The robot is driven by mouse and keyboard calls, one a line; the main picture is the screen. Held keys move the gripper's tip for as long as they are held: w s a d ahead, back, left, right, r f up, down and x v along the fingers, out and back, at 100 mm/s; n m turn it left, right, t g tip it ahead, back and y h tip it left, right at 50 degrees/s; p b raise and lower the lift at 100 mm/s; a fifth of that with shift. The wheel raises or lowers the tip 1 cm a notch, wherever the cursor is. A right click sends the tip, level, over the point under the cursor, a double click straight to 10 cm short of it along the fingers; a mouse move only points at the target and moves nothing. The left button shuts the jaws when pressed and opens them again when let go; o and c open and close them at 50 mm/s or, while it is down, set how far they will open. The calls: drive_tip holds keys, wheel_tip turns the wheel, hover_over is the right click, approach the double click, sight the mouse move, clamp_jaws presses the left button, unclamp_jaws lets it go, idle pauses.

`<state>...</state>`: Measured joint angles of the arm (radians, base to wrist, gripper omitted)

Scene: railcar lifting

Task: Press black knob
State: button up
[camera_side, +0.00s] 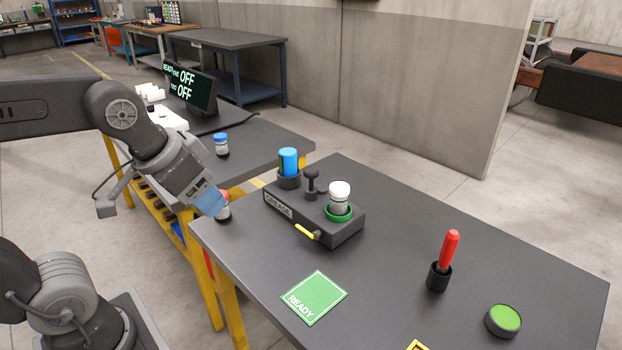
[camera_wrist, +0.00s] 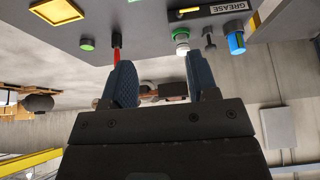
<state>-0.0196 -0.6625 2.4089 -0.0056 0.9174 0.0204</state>
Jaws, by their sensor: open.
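The black knob (camera_side: 311,176) stands upright on the dark box labelled GREASE (camera_side: 320,233), between a blue cylinder (camera_side: 288,162) and a white-capped jar (camera_side: 340,192) in a green ring. In the wrist view, which looks upside down, the knob (camera_wrist: 209,40) shows near the top, right of the jar (camera_wrist: 181,38). My gripper (camera_side: 210,203) is at the left end of the table, left of the box and apart from the knob. In the wrist view its two blue fingers (camera_wrist: 160,72) are spread with nothing between them.
A red-capped jar (camera_side: 224,212) is partly hidden behind my gripper. A blue-capped jar (camera_side: 221,146) stands on the table behind. A green READY card (camera_side: 314,298), a red-handled tool in a black cup (camera_side: 438,276) and a green button (camera_side: 503,320) are on the front table.

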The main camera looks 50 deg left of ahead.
drive_tip(key=shift+g, duration=0.3)
drive_tip(key=w+a+r, duration=0.1)
drive_tip(key=w, duration=0.2)
drive_tip(key=w+r, duration=0.2)
drive_tip(key=w, duration=0.2)
drive_tip(key=w+a+r, duration=0.1)
drive_tip(key=w, duration=0.3)
drive_tip(key=shift+a+r, duration=0.25)
drive_tip(key=shift+a, duration=0.1)
drive_tip(key=c, duration=0.6)
drive_tip(key=shift+g, duration=0.3)
drive_tip(key=w+a, duration=0.1)
drive_tip(key=w, duration=0.1)
drive_tip(key=w+a, duration=0.1)
drive_tip(key=w, duration=0.2)
drive_tip(key=w+a, duration=0.1)
drive_tip(key=w, duration=0.2)
drive_tip(key=shift+w+a+r, duration=0.1)
drive_tip(key=shift+w+r, duration=0.05)
drive_tip(key=shift+r, duration=0.1)
clamp_jaws()
drive_tip(key=w+a+f, duration=0.3)
drive_tip(key=w+a, duration=0.1)
drive_tip(key=w, duration=0.3)
drive_tip(key=w+a+f, duration=0.3)
drive_tip(key=w+a, duration=0.2)
drive_tip(key=w, duration=0.2)
drive_tip(key=shift+w+a+f+g, duration=0.2)
drive_tip(key=shift+w+f+g, duration=0.1)
drive_tip(key=shift+w+g, duration=0.1)
